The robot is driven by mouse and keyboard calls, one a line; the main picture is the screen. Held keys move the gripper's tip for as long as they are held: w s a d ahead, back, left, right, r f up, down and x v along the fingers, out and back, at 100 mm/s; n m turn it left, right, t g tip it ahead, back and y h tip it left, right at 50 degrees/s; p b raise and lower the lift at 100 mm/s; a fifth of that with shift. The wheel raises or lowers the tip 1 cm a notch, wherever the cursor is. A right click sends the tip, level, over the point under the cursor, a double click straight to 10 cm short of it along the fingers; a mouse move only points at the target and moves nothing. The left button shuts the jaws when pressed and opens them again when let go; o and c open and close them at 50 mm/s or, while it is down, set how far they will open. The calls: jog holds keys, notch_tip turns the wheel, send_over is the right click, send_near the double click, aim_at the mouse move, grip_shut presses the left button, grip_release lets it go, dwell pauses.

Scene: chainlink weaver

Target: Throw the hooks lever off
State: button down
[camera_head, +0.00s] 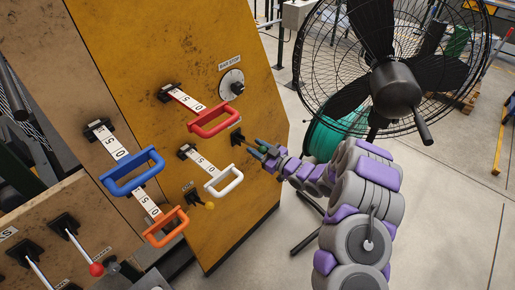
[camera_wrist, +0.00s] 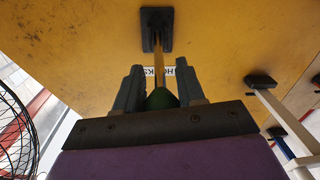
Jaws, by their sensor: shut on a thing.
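The hooks lever (camera_wrist: 157,47) is a thin rod with a dark base on the yellow panel and a green knob (camera_wrist: 160,98) at its end. A label (camera_wrist: 150,72) behind the rod is partly hidden; a few letters of "HOOKS" show. My gripper (camera_wrist: 160,90) is shut on the green knob, one finger on each side. In the head view my gripper (camera_head: 263,150) reaches the lever (camera_head: 246,142) from the right, near the panel's right part. The knob is mostly hidden by the fingers there.
Left of my gripper are levers with white (camera_head: 226,183), red (camera_head: 214,122), blue (camera_head: 133,172) and orange (camera_head: 166,229) handles. A bar stop dial (camera_head: 231,83) sits above. A large black fan (camera_head: 396,85) stands right, close to my arm.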

notch_tip(320, 180, up, 2)
jog(key=p, duration=0.1)
jog(key=g+h+p, duration=0.1)
jog(key=p, duration=0.1)
jog(key=shift+w+a+r+h, duration=0.15)
jog(key=shift+h, duration=0.15)
jog(key=p, duration=0.2)
jog(key=r+g+h+p, duration=0.1)
jog(key=shift+w+a+p, duration=0.15)
jog(key=shift+a+p, duration=0.1)
jog(key=shift+p, duration=0.1)
jog(key=shift+w+a+r+g+h+p, duration=0.15)
jog(key=shift+g+h+p, duration=0.35)
jog(key=shift+p, duration=0.6)
jog(key=c, duration=0.8)
grip_release()
jog(key=v, duration=1.7)
jog(key=shift+s, duration=0.3)
jog(key=shift+w, duration=0.1)
